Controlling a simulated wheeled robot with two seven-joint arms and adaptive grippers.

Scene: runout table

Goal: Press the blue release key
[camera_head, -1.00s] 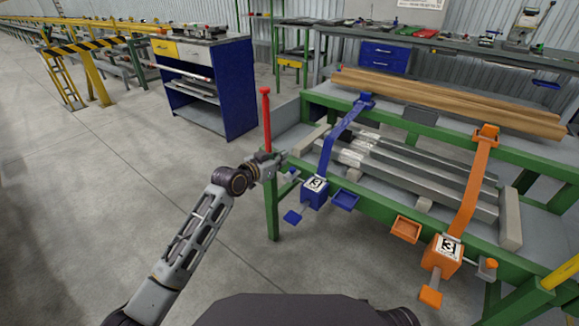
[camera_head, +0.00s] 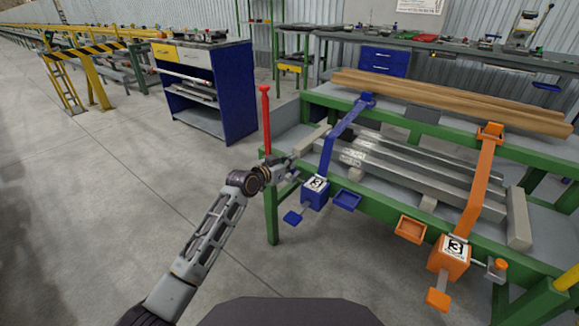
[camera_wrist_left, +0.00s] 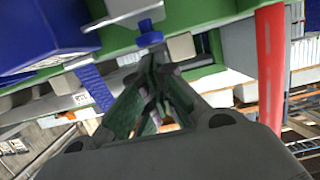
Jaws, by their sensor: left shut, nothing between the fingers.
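The blue release key (camera_wrist_left: 148,38) shows in the left wrist view as a small blue knob just beyond my fingertips. My left gripper (camera_wrist_left: 153,62) is shut and empty, its tips pointing at the knob; I cannot tell whether they touch. The gripper largely hides the key there. My right gripper is not in view.
A red post (camera_head: 265,118) stands close beside my left gripper. A blue arm (camera_head: 340,133), blue tray (camera_head: 346,201) and blue paddle (camera_head: 292,217) are near the box. An orange box (camera_head: 449,258) stands to the right. Metal bars (camera_head: 400,172) lie on the green-framed table (camera_head: 390,218).

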